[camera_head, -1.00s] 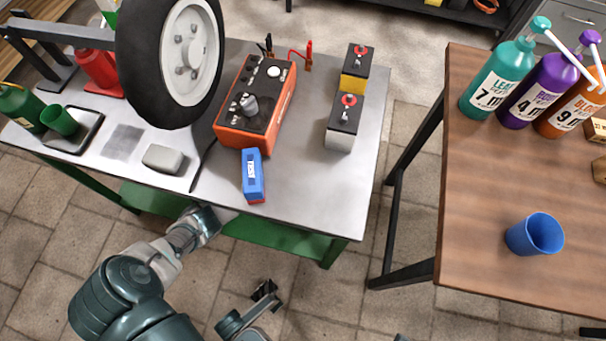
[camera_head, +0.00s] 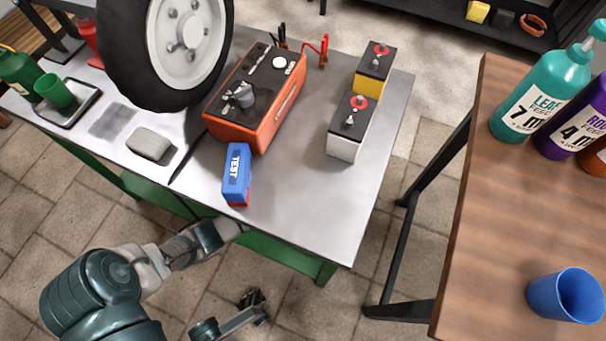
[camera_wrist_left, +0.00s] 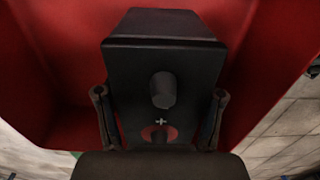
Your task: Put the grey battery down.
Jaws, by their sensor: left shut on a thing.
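In the left wrist view, my left gripper (camera_wrist_left: 160,112) is shut on a black-topped battery (camera_wrist_left: 164,62) with a dark round terminal, a white plus and a red mark. Its sides are hidden, so I cannot tell its body colour. Red walls (camera_wrist_left: 55,50) surround it. In the head view, my left arm reaches to the near edge of the metal table, and its fingers and the held battery are hidden there. A pale grey battery (camera_head: 343,150) and a yellow battery (camera_head: 369,86) stand on the table. A dark gripper (camera_head: 252,303), apparently my right, is low over the floor; its opening is unclear.
The metal table (camera_head: 300,215) holds an orange charger (camera_head: 235,130), a blue TEST device (camera_head: 237,172), a grey block (camera_head: 149,143) and a wheel (camera_head: 120,60). Its near right part is clear. A wooden table (camera_head: 500,215) with bottles and a blue cup (camera_head: 566,295) stands right.

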